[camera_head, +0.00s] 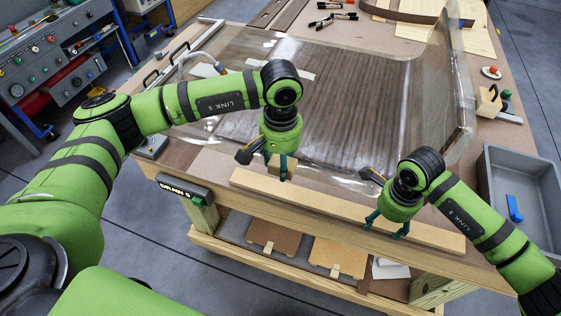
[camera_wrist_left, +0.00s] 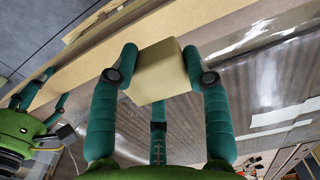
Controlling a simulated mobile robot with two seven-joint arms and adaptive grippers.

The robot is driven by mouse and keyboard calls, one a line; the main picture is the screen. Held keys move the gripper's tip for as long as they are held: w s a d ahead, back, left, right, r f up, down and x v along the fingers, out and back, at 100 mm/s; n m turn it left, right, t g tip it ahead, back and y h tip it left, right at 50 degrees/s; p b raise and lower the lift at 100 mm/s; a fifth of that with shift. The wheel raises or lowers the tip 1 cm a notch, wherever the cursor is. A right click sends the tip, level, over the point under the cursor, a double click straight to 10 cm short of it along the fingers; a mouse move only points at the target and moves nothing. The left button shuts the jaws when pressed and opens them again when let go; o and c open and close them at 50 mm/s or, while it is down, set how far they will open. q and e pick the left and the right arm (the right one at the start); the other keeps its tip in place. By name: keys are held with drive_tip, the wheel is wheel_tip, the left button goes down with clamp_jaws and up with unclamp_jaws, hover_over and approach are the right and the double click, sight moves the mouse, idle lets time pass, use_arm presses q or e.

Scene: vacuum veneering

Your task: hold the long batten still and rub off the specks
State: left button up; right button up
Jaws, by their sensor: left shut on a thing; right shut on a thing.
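The long batten (camera_head: 330,207) is a pale wooden strip along the front edge of the bench. It also runs along the upper left of the left wrist view (camera_wrist_left: 95,60). My right gripper (camera_head: 387,229) is shut on the batten toward its right part. My left gripper (camera_head: 281,170) is shut on a small tan block (camera_wrist_left: 158,72), held over or just behind the batten's left part. I cannot tell whether the block touches the batten. No specks can be made out on the batten; the grippers hide parts of it.
A clear sheet covers a dark wood-grain panel (camera_head: 330,95) behind the batten. A grey tray (camera_head: 490,200) with a blue item is at right. Boards lie on the shelf below.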

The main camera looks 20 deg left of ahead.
drive_tip(key=o, duration=0.7)
drive_tip(key=shift+r, duration=0.1)
wheel_tip(320, 180, up, 12)
idle(0.3)
